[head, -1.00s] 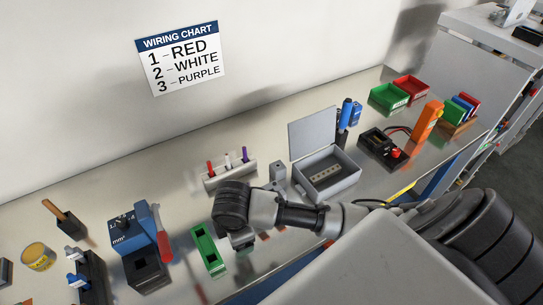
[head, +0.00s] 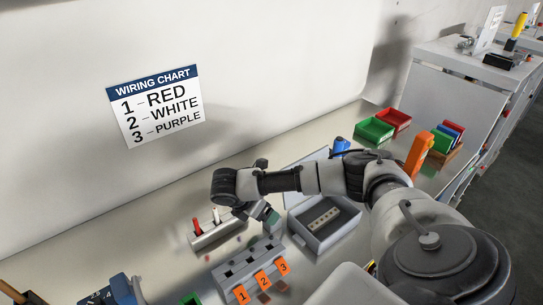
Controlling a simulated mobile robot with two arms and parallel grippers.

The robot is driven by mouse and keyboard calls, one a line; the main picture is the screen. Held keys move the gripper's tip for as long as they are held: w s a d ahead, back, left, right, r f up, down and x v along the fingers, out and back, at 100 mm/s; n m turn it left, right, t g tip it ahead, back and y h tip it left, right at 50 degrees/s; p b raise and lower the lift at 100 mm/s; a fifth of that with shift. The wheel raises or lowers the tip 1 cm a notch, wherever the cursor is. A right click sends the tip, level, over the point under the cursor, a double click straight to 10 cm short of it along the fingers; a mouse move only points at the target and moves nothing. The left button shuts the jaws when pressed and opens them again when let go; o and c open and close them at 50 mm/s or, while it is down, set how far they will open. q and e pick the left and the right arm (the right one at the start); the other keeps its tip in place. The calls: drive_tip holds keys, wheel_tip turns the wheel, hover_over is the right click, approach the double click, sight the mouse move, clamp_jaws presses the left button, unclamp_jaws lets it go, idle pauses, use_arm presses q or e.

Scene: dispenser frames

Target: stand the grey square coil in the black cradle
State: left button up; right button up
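I cannot make out a grey square coil or a black cradle in the head view. My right gripper (head: 266,213) hangs at the end of the arm coming in from the right, above the table between the wire rack and the open grey box. It is small and blurred, so I cannot tell whether its fingers are open or hold something. My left gripper is not in view.
A grey slotted block (head: 246,264) with orange labels 1, 2, 3 stands below the gripper. A rack (head: 215,236) holds red and white pieces. The open grey box (head: 331,236) holds a perforated strip. Green (head: 374,130) and red (head: 396,119) bins stand behind.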

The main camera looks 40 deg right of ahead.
sight(270, 229)
drive_tip(key=shift+p+x, duration=0.75)
drive_tip(key=shift+x, duration=2.15)
drive_tip(key=shift+w, duration=0.15)
drive_tip(key=shift+c, duration=0.2)
drive_tip(key=c, duration=1.2)
